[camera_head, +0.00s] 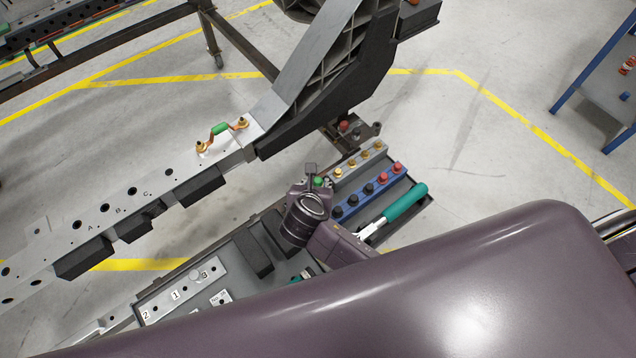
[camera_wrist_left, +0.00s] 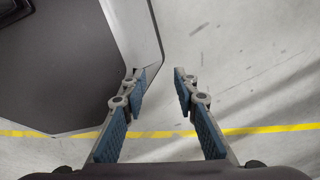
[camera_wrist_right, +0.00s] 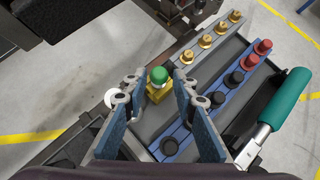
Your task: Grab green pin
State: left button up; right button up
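The green pin (camera_wrist_right: 158,75) has a round green top on a brass-yellow base and stands upright at the left end of the tray's pin rows. In the head view its green top (camera_head: 318,182) shows beside my right wrist, partly hidden. My right gripper (camera_wrist_right: 157,88) is open, its blue-padded fingers apart with the pin seen between the tips. I see gaps on both sides and cannot tell how far the tips are above it. My left gripper (camera_wrist_left: 161,82) is open and empty over the floor, out of sight in the head view.
Brass pins (camera_wrist_right: 205,41), black pins (camera_wrist_right: 234,79) and red pins (camera_wrist_right: 263,47) stand in rows close by. A green-handled tool (camera_head: 405,203) lies along the tray's right side. The chassis beam (camera_head: 130,195) runs left of the tray, with a green-handled copper piece (camera_head: 221,129).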

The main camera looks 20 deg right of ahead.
aim_at(318, 180)
jog(key=x, duration=0.3)
jog(key=shift+w+f, duration=0.25)
jog(key=shift+f, duration=0.1)
jog(key=shift+w+d+f, duration=0.15)
jog(key=shift+w+f, duration=0.2)
jog(key=shift+f, duration=0.05)
pick_arm(q)
jog(key=shift+w+f, duration=0.2)
jog(key=shift+w, duration=0.8)
jog(key=shift+s, duration=0.1)
pick_arm(e)
jog(key=shift+c, duration=0.7)
pick_arm(q)
jog(key=shift+s, duration=0.25)
pick_arm(e)
grip_shut()
jog(key=shift+r, duration=0.1)
